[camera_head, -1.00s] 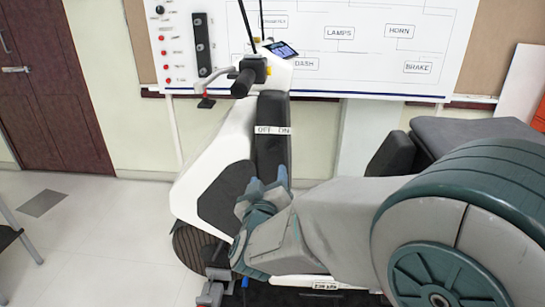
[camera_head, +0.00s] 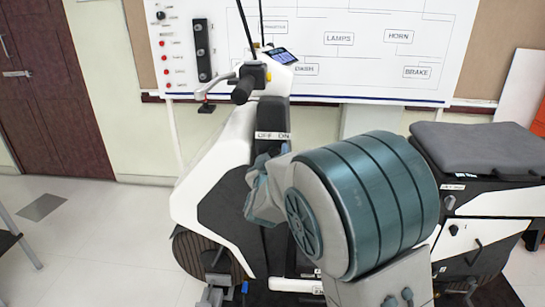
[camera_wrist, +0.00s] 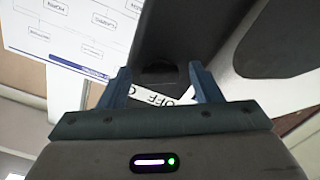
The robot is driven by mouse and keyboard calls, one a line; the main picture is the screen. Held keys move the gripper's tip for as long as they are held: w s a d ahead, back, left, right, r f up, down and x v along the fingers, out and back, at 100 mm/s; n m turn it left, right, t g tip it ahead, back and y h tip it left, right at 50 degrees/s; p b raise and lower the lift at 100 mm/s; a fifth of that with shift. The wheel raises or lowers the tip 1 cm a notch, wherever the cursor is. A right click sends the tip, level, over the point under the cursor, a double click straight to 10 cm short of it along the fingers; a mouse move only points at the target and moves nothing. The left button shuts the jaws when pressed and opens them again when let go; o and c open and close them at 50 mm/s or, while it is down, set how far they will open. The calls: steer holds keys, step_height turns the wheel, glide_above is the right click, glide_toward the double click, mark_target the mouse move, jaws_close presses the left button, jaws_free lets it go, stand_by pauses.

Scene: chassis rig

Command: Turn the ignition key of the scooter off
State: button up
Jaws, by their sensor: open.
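The white and black scooter (camera_head: 225,165) stands ahead of me, its dark front panel bearing a white OFF/ON label (camera_head: 272,135). My gripper (camera_wrist: 160,82) is close to this panel, just below the label in the head view. In the wrist view, its two blue fingers are apart, with a dark rounded part (camera_wrist: 158,68) of the panel between them. This may be the ignition lock or key, but its setting cannot be read. The label shows partly behind the gripper, with "OFF" readable. In the head view, my arm and hand hide the key area.
The handlebar grip (camera_head: 243,88) and lit dash display (camera_head: 283,56) are above the panel. The black seat (camera_head: 480,147) is at the right. A wiring board (camera_head: 350,70) hangs behind. Open floor (camera_head: 100,235) lies at the left.

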steer(key=c, duration=1)
steer(key=shift+n+p, duration=0.3)
steer(key=shift+p, duration=0.05)
steer(key=shift+r+n+p, duration=0.15)
steer(key=shift+n+p, duration=0.75)
steer(key=n+p, duration=0.2)
steer(key=shift+n, duration=0.4)
steer(key=n+p, duration=0.3)
steer(key=n, duration=0.1)
steer(key=shift+n+p, duration=0.9)
steer(key=shift+n, duration=0.4)
steer(key=shift+f, duration=0.2)
